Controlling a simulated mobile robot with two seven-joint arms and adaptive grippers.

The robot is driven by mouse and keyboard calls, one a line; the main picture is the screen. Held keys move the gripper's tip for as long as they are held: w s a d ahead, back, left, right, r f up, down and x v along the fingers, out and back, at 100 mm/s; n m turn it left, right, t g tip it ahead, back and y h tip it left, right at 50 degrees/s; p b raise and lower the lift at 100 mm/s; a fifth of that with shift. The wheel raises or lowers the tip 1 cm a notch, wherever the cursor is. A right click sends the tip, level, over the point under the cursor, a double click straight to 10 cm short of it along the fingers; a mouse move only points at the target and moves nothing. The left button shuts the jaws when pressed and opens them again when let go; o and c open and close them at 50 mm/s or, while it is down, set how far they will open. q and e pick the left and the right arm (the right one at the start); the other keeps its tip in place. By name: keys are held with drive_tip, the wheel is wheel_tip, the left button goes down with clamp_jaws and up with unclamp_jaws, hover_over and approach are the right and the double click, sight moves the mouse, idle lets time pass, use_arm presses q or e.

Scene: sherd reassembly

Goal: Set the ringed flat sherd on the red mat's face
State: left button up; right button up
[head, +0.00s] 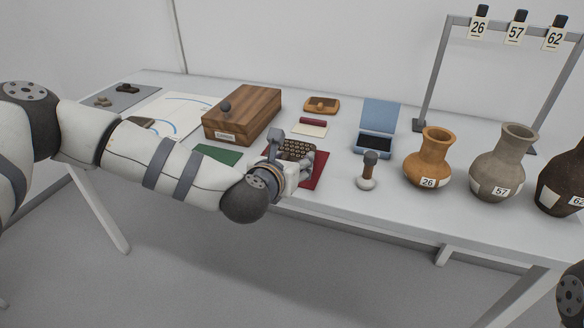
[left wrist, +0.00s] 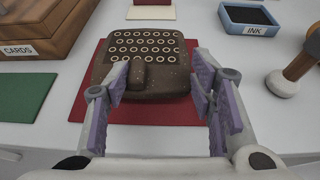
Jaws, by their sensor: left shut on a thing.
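The ringed flat sherd (head: 298,149) is dark brown with rows of pale rings. In the left wrist view the sherd (left wrist: 146,48) lies flat-looking over the red mat (left wrist: 82,100), with a rounded lump on its near part. The mat (head: 318,170) shows around the sherd's sides. My left gripper (head: 291,158) is shut on the sherd, with its purple-padded fingers (left wrist: 163,92) at the sherd's near left and right sides. I cannot tell whether the sherd touches the mat or hangs just above it. My right gripper is out of view.
A wooden cards box (head: 242,114) and green mat (head: 217,154) lie left. A blue ink pad (head: 374,143) and a knobbed stamp (head: 368,172) stand right, before numbered vases (head: 428,160). A tan tray (head: 322,105) lies behind. The table's front edge is close.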

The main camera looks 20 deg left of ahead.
use_arm(q)
drive_tip(key=shift+f, duration=0.65)
drive_tip(key=shift+f, duration=0.1)
drive_tip(key=shift+f, duration=0.2)
drive_tip(key=o, duration=1.2)
drive_tip(key=shift+r, duration=0.1)
drive_tip(key=shift+o, duration=0.2)
drive_tip(key=shift+r, duration=0.1)
